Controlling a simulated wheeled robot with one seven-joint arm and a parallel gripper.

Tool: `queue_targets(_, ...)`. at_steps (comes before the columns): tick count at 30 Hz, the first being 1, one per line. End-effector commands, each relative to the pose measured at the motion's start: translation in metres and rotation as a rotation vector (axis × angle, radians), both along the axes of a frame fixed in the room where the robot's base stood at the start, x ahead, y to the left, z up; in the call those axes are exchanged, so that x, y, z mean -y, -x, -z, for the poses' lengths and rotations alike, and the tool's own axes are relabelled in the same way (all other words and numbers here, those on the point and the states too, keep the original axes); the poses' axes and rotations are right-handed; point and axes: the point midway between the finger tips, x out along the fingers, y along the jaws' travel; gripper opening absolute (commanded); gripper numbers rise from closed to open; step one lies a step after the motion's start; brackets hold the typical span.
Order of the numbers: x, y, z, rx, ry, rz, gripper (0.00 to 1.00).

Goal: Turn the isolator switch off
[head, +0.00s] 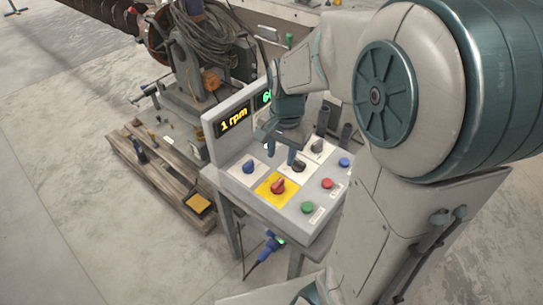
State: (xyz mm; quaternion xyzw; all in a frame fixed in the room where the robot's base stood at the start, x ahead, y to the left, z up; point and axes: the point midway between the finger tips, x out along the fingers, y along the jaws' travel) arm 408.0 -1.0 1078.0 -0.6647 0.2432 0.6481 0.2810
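The isolator switch (278,186) looks to be the red rotary knob on a yellow square plate, near the front of the grey control console (237,174). The knob's exact setting is too small to read. My gripper (280,154) points down over the console panel, just behind the red knob in the picture and apart from it. Its two dark fingers look spread with nothing between them. My forearm and wrist cover part of the console's back right.
A display (234,121) reading "1 rpm" stands behind.

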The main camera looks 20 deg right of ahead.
Motion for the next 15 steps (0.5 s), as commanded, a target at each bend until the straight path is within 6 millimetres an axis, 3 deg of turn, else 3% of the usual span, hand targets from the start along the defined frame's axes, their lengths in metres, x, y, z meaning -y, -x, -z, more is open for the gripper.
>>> queue_targets(6,0.0,-0.024,0.006,-0.044,0.033,0.158,0.36)
queue_targets(11,0.0,-0.027,0.015,-0.049,0.039,0.186,0.36)
queue_targets(15,0.0,-0.026,0.036,-0.052,0.04,0.187,0.36)
